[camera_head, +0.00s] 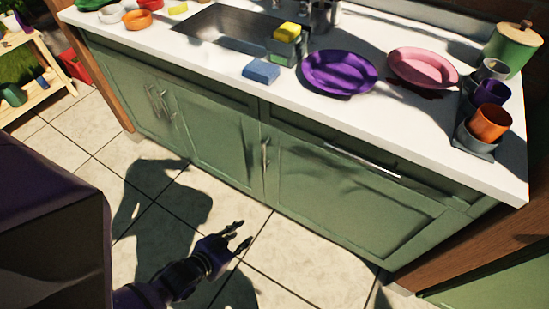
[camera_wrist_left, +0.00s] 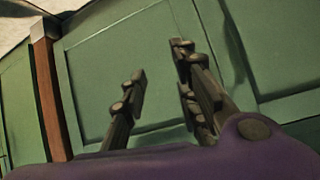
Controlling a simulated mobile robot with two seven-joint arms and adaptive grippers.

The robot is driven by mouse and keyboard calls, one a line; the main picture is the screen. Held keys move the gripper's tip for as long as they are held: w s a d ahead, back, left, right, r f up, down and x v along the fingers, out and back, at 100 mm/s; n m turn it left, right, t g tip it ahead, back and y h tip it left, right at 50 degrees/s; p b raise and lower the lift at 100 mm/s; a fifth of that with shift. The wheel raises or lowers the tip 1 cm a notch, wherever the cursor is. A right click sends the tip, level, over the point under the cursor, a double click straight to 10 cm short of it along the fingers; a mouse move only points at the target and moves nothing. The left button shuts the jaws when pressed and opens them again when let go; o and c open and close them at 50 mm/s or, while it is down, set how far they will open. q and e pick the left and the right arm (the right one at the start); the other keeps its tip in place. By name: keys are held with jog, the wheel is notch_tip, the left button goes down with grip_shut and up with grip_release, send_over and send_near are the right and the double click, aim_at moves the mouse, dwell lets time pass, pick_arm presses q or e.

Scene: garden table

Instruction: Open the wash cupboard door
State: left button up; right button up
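The green wash cupboard runs under the white counter, and its fronts look shut. The green door (camera_head: 215,135) below the sink has an upright metal handle (camera_head: 265,152) near its right edge. Two more upright handles (camera_head: 158,104) stand close together further left. My left gripper (camera_head: 240,236) is open and empty, low over the tiled floor in front of the cupboard and apart from it. In the left wrist view its two fingers (camera_wrist_left: 160,62) are spread before green cupboard panels (camera_wrist_left: 120,60), with nothing between them. My right gripper is not in view.
A sink (camera_head: 228,22), purple plate (camera_head: 339,72), pink plate (camera_head: 422,68) and cups (camera_head: 490,122) are on the counter (camera_head: 410,117). A wide front with a long bar handle (camera_head: 362,160) is at right. A wooden shelf (camera_head: 40,95) stands far left. The tiled floor (camera_head: 290,240) is clear.

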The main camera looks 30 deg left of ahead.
pick_arm(q)
jog(key=w+a+f+t+h+b, duration=0.1)
jog(key=w+a+b, duration=0.15)
jog(key=w, duration=0.35)
jog(key=w+a+f+t+b, duration=0.1)
jog(key=w+t+b, duration=0.15)
jog(key=w, duration=0.25)
jog(key=t+h+b, duration=0.1)
jog(key=t+b, duration=0.1)
jog(key=b, duration=0.1)
send_near(265, 167)
jog(key=w, duration=0.3)
notch_tip(265, 167, up, 3)
jog(key=t+h, duration=0.1)
jog(key=t, duration=0.1)
jog(key=x, duration=0.7)
jog(key=shift+w, duration=0.1)
jog(key=shift+c, duration=0.4)
grip_shut()
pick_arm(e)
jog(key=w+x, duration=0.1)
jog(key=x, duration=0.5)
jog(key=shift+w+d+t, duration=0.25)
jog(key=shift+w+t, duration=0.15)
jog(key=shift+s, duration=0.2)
